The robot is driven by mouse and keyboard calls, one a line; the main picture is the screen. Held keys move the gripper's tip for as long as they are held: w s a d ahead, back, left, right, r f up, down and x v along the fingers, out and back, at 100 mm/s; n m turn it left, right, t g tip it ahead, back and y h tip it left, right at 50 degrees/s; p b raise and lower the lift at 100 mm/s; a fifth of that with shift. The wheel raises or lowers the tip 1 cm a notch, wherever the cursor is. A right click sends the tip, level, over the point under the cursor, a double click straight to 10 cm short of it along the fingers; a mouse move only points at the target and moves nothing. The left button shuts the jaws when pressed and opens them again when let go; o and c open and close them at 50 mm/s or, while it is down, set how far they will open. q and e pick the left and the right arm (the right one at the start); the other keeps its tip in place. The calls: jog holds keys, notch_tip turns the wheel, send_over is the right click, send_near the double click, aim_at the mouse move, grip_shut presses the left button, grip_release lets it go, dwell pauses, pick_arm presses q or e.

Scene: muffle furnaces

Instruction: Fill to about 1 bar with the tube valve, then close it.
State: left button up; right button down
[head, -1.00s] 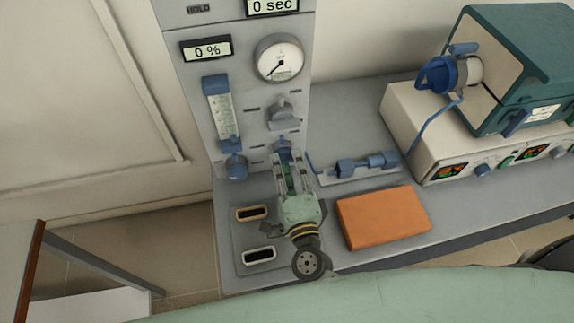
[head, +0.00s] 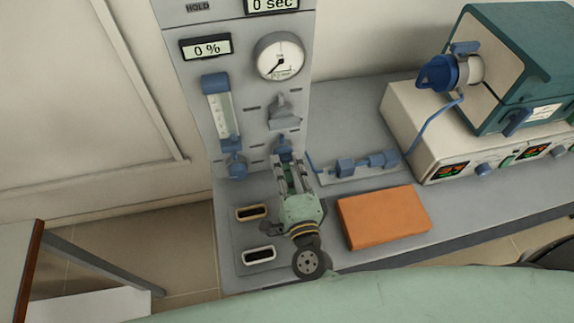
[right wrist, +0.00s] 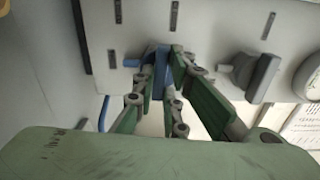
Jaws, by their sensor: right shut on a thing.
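The blue valve knob (head: 284,144) sits low on the grey panel's front, under a grey knob (head: 284,112). My right gripper (head: 286,162) reaches up to it from below. In the right wrist view, its green-padded fingers (right wrist: 168,75) are closed about the blue knob (right wrist: 157,62), which they partly hide. The round pressure gauge (head: 281,56) is above; its dark needle points to the lower left, and its numbers are too small to read. My left gripper is not in view.
A flow meter (head: 222,112) and a 0 % display (head: 206,48) are left of the gauge. Blue tube fittings (head: 367,164) lie to the right, near an orange block (head: 384,216). A furnace (head: 530,75) stands at the back right.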

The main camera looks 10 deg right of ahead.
jog(key=shift+f+m+b, duration=0.15)
jog(key=shift+m+b, duration=3.35)
jog(key=shift+m, duration=5.1)
jog(key=shift+a, duration=0.1)
jog(key=c, duration=1.8)
grip_release()
jog(key=shift+s, duration=0.15)
jog(key=s, duration=1.2)
